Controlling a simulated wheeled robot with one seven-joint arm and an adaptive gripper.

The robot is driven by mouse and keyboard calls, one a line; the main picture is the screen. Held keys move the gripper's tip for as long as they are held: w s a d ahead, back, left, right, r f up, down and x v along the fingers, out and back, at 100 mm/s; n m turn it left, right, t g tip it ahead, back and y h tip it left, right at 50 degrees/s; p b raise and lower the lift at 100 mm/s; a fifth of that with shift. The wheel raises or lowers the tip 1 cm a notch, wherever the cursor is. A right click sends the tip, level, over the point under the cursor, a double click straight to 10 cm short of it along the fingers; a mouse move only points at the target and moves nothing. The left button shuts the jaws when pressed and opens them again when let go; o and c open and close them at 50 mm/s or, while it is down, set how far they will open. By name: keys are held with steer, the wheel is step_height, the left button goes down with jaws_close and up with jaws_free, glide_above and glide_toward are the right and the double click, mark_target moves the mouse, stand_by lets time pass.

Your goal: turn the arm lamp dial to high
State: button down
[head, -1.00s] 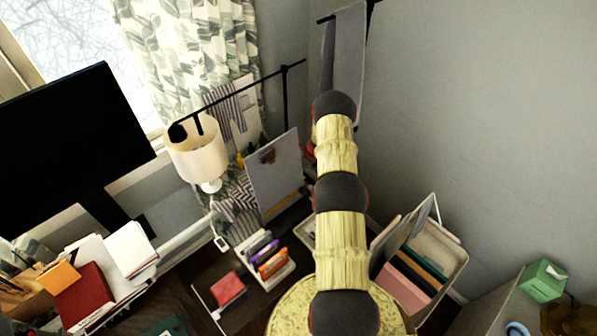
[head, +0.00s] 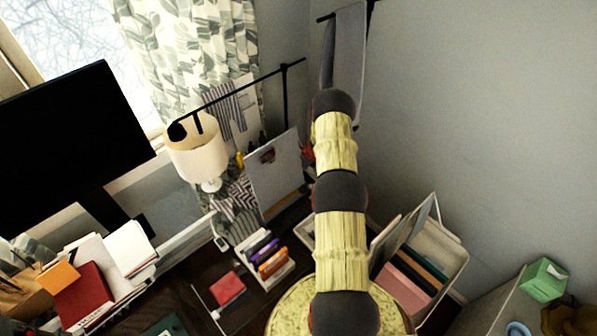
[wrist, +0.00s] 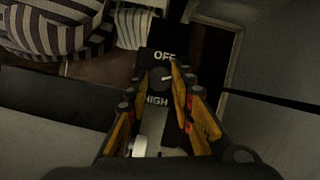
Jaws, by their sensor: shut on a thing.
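A short white mark on the dial points to the right, between the two words. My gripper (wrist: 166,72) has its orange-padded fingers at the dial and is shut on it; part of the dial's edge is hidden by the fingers. In the head view my own arm hides the gripper and the dial. I cannot tell there which part belongs to the arm lamp.
In the wrist view, a striped fabric item (wrist: 60,28) lies at the upper left. In the head view, a cream-shaded lamp (head: 197,160), a grey clipboard (head: 274,172) and a file box (head: 440,258) stand around my arm. A black rod (head: 245,88) crosses above the lamp.

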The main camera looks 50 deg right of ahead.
steer(key=shift+m, duration=0.3)
steer(key=c, duration=1.6)
jaws_free()
steer(key=shift+o, duration=0.3)
steer(key=shift+r, duration=0.1)
steer(key=v, duration=1.1)
steer(key=shift+s+r, duration=0.25)
steer(key=shift+r, duration=0.05)
steer(key=shift+a, duration=0.15)
